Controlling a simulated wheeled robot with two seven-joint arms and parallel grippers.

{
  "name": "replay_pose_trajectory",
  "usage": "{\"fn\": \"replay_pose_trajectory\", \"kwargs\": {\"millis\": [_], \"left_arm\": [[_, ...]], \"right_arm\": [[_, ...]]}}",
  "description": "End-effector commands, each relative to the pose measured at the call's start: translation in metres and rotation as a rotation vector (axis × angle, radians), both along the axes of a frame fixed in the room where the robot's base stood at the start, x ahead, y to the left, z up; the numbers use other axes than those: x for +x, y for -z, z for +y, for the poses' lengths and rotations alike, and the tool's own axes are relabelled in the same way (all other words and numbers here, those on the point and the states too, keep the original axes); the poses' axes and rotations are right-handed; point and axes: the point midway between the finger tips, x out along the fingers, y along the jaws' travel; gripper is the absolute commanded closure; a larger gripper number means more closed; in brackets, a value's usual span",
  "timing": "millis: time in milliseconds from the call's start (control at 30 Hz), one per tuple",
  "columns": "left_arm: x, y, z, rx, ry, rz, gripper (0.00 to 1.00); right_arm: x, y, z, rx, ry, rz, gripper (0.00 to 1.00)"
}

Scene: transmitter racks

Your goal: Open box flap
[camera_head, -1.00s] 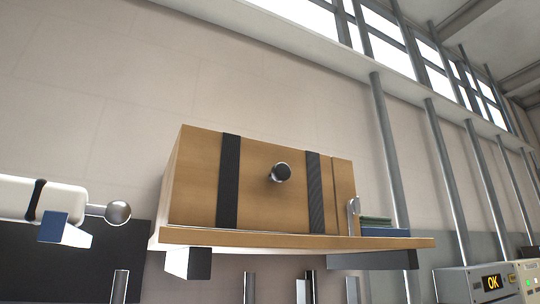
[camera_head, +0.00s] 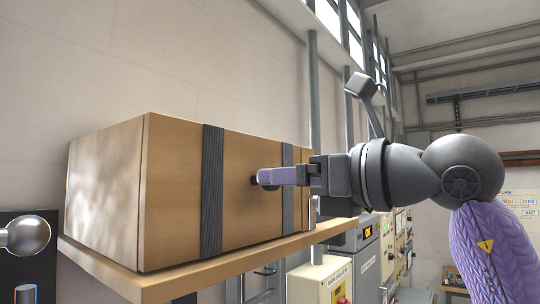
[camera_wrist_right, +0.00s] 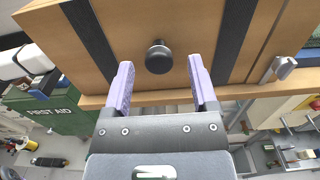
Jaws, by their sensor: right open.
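The wooden box (camera_head: 180,185) stands on a wooden shelf, its front flap closed and crossed by two dark vertical straps. A round black knob (camera_wrist_right: 159,57) sits on the flap between the straps. My right gripper (camera_head: 262,178) is at the front of the box, its purple fingers pointing at the knob, which they partly hide in the head view. In the right wrist view the gripper (camera_wrist_right: 160,76) is open, with one finger on each side of the knob's line and the knob just beyond or between the tips. My left gripper is not in view.
The shelf (camera_head: 215,262) has a front edge below the box. A metal latch (camera_wrist_right: 279,69) is at the flap's right side in the wrist view. A green first aid case (camera_wrist_right: 62,108) is below left. Equipment cabinets (camera_head: 368,262) stand behind my right arm.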

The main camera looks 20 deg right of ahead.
Motion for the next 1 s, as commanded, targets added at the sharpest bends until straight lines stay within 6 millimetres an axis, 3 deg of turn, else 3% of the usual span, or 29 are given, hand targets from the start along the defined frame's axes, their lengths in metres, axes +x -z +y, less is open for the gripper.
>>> {"fn": "replay_pose_trajectory", "kwargs": {"millis": [33, 200, 433, 800, 1000], "left_arm": [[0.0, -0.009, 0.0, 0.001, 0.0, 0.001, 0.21], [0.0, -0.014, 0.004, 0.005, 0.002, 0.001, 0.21], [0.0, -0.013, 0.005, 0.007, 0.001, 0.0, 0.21], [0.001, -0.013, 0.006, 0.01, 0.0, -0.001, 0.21], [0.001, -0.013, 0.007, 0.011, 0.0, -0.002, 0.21]], "right_arm": [[0.007, -0.004, 0.006, 0.0, -0.003, 0.004, 0.25], [0.02, -0.001, 0.016, 0.002, -0.002, 0.001, 0.25], [0.022, 0.001, 0.017, 0.001, -0.002, 0.001, 0.25], [0.021, 0.001, 0.017, 0.002, -0.002, 0.001, 1.0], [0.021, 0.0, 0.017, 0.002, -0.002, 0.001, 1.0]]}}
